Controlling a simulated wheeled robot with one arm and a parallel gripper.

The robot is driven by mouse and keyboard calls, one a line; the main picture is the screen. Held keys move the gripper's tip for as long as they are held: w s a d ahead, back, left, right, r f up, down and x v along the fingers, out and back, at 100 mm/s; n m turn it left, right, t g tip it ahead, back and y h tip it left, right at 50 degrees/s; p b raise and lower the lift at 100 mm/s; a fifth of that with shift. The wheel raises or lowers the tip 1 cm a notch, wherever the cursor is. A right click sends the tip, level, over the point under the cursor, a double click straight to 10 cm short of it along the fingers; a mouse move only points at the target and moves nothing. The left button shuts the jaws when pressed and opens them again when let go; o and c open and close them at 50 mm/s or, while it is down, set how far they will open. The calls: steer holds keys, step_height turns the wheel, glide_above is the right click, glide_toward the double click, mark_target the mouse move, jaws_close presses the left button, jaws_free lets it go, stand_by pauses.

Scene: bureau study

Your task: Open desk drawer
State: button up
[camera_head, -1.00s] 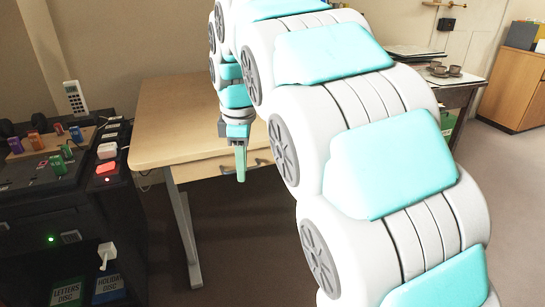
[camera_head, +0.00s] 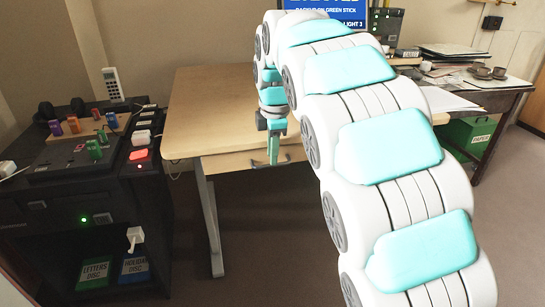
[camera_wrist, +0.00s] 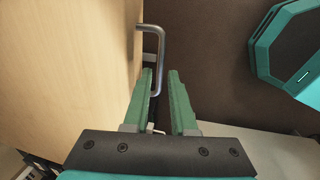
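The wooden desk (camera_head: 205,105) stands in the middle of the head view. Its drawer front (camera_head: 230,162) is under the front edge of the top and looks closed. A grey bar handle (camera_head: 262,162) is on the drawer front; it shows clearly as a bent metal bar (camera_wrist: 161,60) in the wrist view. My gripper (camera_head: 273,160) points down in front of the drawer, beside the handle. In the wrist view my gripper (camera_wrist: 161,78) has its two green fingers apart, with a gap between them. The handle's near end lies close to the left fingertip; I cannot tell whether they touch.
A black cabinet (camera_head: 150,210) with coloured sticks and devices on top stands left of the desk. A side table (camera_head: 490,100) with cups and papers is at the right, above a green paper bin (camera_head: 468,138). The floor (camera_head: 260,240) before the desk is clear.

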step_height(320, 180, down, 2)
steer(key=shift+w+f, duration=0.1)
steer(key=shift+w, duration=0.05)
jaws_close()
stand_by(1.4)
